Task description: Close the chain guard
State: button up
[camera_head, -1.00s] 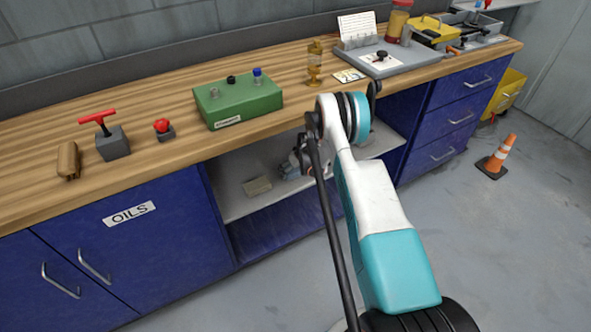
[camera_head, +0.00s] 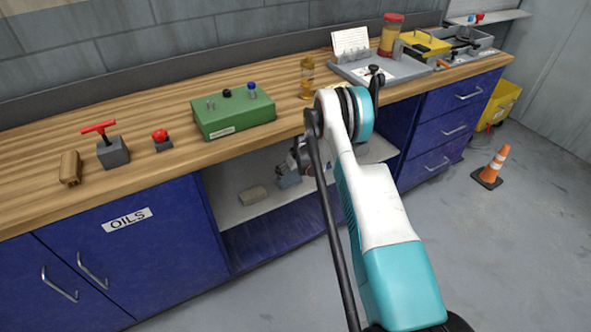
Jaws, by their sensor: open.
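A yellow cover with a handle (camera_head: 425,43), which looks like the chain guard, is on a grey unit (camera_head: 467,46) at the far right end of the bench. It is small in view, and I cannot tell how far it stands open. My gripper (camera_head: 299,156) is low in front of the open shelf bay, mostly hidden behind my own arm. It is open, well apart from the yellow cover and to its left. I see nothing held in it.
A green box (camera_head: 232,115), an amber bottle (camera_head: 307,78), a red-topped jar (camera_head: 390,36) and a grey tray (camera_head: 352,68) stand on the wooden bench (camera_head: 150,125). An orange cone (camera_head: 492,167) and yellow bin (camera_head: 497,105) are on the floor at right. Floor before the drawers is clear.

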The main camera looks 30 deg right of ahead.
aim_at(437, 46)
jog(key=z, duration=1.55)
